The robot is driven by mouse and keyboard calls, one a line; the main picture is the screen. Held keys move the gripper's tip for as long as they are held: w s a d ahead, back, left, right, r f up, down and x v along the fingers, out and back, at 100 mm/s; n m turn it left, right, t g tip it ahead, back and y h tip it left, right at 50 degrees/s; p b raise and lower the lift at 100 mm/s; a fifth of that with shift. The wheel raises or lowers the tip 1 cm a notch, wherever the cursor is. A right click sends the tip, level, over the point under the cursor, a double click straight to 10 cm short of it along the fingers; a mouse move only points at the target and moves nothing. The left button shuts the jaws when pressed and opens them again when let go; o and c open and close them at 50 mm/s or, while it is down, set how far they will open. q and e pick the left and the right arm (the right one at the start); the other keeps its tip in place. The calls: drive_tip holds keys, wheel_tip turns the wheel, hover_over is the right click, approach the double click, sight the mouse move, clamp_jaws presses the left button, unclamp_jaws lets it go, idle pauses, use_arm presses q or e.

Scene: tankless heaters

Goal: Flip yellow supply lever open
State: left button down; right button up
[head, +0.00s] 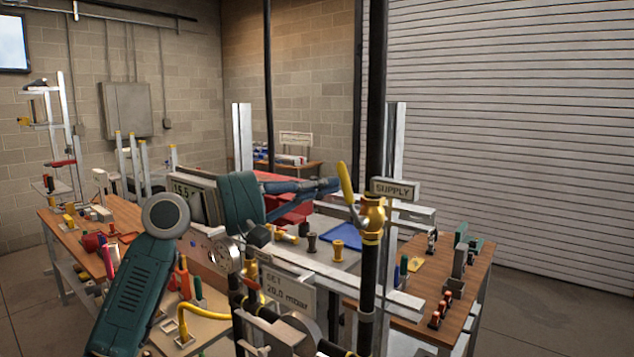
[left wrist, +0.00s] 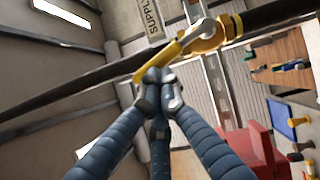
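The yellow supply lever (head: 347,184) stands nearly upright, leaning a little left, on a brass-yellow valve (head: 371,217) on a black vertical pipe. The SUPPLY sign (head: 394,190) is just right of it. My left gripper (head: 334,185) reaches in from the left, its fingertips right at the lever's left side. In the left wrist view, the blue-grey fingers (left wrist: 160,84) are drawn together at their tips. The lever (left wrist: 165,58) crosses just by these tips, apparently touching or very near; I cannot tell contact for sure. The valve (left wrist: 212,36) also shows there. My right gripper is not in view.
A SET 20.0 mbar sign (head: 288,293) and pipework stand below my left arm. A wooden workbench (head: 466,300) with small fittings is at the right, another (head: 122,213) at the left. A blue tray (head: 347,236) and a red box lie behind the rig.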

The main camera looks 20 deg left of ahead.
use_arm(q)
drive_tip(key=shift+s+d+r+m+g+p, duration=0.15)
drive_tip(key=shift+d+r+m+p, duration=0.1)
drive_tip(key=shift+d+p, duration=0.15)
drive_tip(key=shift+s+d+r+m+g+p, duration=0.15)
drive_tip(key=shift+d+r+m+p, duration=0.1)
drive_tip(key=shift+d+p, duration=0.15)
idle(0.4)
